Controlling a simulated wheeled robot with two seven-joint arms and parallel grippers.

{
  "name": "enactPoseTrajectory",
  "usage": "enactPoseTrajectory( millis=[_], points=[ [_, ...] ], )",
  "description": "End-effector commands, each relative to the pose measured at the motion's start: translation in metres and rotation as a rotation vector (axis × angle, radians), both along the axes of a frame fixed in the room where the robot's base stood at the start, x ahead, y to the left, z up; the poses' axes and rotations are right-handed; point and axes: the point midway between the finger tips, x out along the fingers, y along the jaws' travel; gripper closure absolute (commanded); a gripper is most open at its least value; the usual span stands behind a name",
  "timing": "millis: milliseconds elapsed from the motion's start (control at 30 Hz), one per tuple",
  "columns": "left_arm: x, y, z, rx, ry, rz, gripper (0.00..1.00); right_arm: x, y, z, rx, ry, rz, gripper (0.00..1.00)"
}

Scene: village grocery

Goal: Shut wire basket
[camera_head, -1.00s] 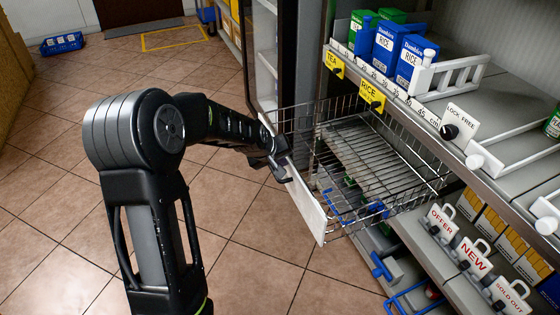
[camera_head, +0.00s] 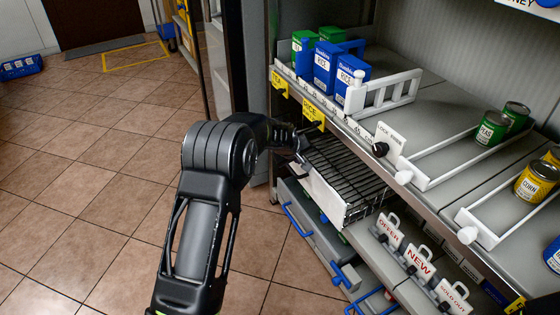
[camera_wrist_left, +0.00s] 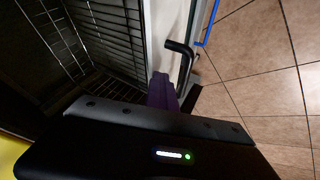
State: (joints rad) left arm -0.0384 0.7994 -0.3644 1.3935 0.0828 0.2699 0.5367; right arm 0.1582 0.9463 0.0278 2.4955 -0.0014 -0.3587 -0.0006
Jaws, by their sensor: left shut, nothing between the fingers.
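The wire basket (camera_head: 352,172) is a black wire drawer with a white front panel (camera_head: 322,191), under the tea and rice shelf. Part of it stands out past the shelf edge, and its rear is hidden under the shelf. My left gripper (camera_head: 301,156) is shut and empty at the far end of the front panel. In the left wrist view its fingers (camera_wrist_left: 163,90) are beside the white panel (camera_wrist_left: 166,30) and a black bar handle (camera_wrist_left: 184,62); I cannot tell whether they touch. The basket's wires (camera_wrist_left: 105,35) show at left there. My right gripper is not in view.
Below the basket is a grey drawer with a blue handle (camera_head: 306,238). Rice boxes (camera_head: 325,68) and cans (camera_head: 491,129) stand on the shelf above. Sign holders (camera_head: 420,262) line the lower shelf. The tiled floor (camera_head: 100,180) at left is clear.

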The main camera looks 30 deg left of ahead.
Motion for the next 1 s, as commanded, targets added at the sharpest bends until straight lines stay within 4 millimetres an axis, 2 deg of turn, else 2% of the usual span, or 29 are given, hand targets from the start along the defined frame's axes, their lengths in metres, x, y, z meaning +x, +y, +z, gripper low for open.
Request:
enactPoseTrajectory(
  millis=[100,300,1000],
  points=[
    [0.016,-0.012,0.0,0.001,-0.001,-0.003,1.0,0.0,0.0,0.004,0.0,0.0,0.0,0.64],
    [0.029,-0.02,0.0,0.001,0.0,-0.001,1.0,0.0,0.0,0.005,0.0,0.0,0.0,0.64],
    [0.032,-0.023,0.003,-0.003,-0.011,-0.001,1.0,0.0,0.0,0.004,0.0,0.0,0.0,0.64]
  ],
)
